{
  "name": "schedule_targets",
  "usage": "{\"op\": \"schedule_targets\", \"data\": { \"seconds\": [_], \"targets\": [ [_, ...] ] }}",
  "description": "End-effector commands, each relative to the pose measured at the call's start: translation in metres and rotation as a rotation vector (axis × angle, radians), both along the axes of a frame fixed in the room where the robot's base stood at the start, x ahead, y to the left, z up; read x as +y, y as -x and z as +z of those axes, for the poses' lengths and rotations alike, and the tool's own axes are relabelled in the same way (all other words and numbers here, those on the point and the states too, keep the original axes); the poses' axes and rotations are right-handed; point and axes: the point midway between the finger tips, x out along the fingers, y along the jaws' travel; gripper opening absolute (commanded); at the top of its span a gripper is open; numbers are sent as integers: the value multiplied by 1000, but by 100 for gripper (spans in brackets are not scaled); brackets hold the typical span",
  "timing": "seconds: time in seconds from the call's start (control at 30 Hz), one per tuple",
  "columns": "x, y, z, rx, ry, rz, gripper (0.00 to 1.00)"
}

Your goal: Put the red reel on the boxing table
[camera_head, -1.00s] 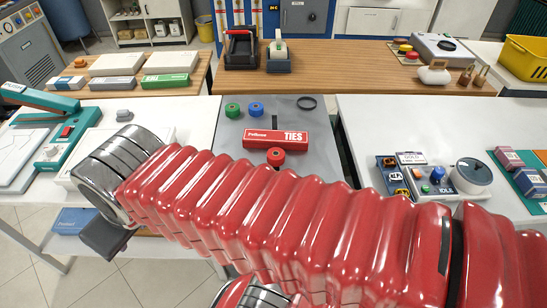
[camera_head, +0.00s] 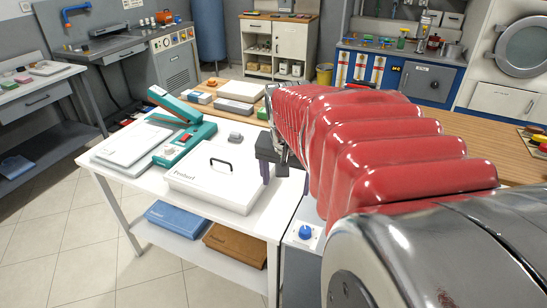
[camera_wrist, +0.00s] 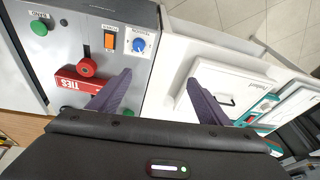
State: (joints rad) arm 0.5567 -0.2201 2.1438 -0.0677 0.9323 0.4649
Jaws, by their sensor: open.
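The red reel (camera_wrist: 87,68) lies on the grey worktop (camera_wrist: 60,14), beside the red TIES box (camera_wrist: 70,82), in the wrist view. My arm hides it in the head view. My gripper (camera_wrist: 156,83) is open and empty, its fingers over the seam between the grey worktop and a white table; the reel is left of both fingers. In the head view my gripper (camera_head: 268,168) is at the right edge of the white table (camera_head: 120,180), beside a flat white box with a black handle (camera_head: 215,175). No label shows which table is the boxing table.
A teal sealer (camera_head: 185,140) and a small grey object (camera_head: 235,136) stand on the white table. The grey worktop holds a blue knob (camera_wrist: 139,44), an orange switch (camera_wrist: 110,40) and a green button (camera_wrist: 39,27). A wooden table with boxes (camera_head: 240,90) lies behind.

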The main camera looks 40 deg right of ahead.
Motion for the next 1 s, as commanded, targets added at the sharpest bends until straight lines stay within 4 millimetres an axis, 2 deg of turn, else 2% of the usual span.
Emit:
{"op": "schedule_targets", "data": {
  "seconds": [0.03, 0.27, 0.5, 0.6, 0.77, 1.0],
  "targets": [
    [-22, 2, -6, 12, -13, -72, 71],
    [-110, 21, -30, 46, -57, -382, 71],
    [-199, 63, -65, 75, -102, -700, 71],
    [-226, 82, -77, 83, -114, -803, 71],
    [-248, 99, -89, 89, -126, -891, 71],
    [-250, 101, -90, 89, -127, -903, 71]
  ]
}}
